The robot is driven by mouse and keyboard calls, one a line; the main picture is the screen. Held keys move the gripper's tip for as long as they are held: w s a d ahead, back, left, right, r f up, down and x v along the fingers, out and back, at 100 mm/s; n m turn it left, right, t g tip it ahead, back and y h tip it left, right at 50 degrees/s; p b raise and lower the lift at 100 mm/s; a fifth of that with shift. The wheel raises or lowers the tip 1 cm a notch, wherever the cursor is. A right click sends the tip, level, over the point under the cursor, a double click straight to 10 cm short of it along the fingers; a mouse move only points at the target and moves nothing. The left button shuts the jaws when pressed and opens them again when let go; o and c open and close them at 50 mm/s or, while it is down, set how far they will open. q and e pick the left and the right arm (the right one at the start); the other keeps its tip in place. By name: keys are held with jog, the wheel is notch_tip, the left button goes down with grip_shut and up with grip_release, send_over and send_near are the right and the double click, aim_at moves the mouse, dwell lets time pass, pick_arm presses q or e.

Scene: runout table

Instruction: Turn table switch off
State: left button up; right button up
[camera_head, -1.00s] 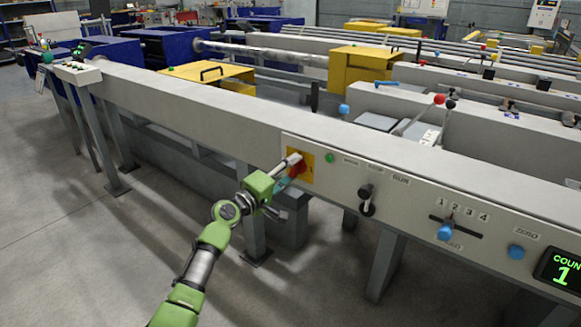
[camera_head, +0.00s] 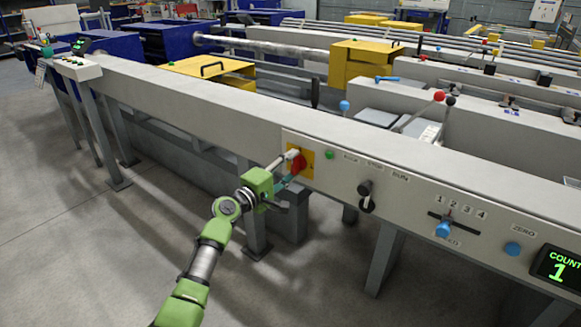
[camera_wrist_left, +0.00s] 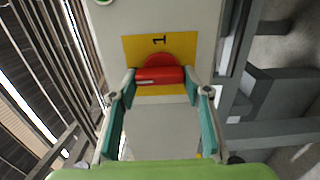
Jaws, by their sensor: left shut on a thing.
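The table switch is a red rotary knob (camera_head: 299,164) on a yellow plate (camera_head: 308,173), set in the grey front panel of the long table. My left gripper (camera_head: 291,168) reaches it from the lower left, with one finger above and one below the knob. In the left wrist view, the red knob (camera_wrist_left: 160,75) lies across the view between the fingertips, and the plate's "1" mark (camera_wrist_left: 158,41) shows beyond it. The left gripper (camera_wrist_left: 161,92) is shut on the knob at its two ends. My right gripper is out of view.
Table legs stand below; the floor at left is clear.

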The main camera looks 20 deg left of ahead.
pick_arm(q)
jog(key=o, duration=1.1)
jog(key=v, duration=1.2)
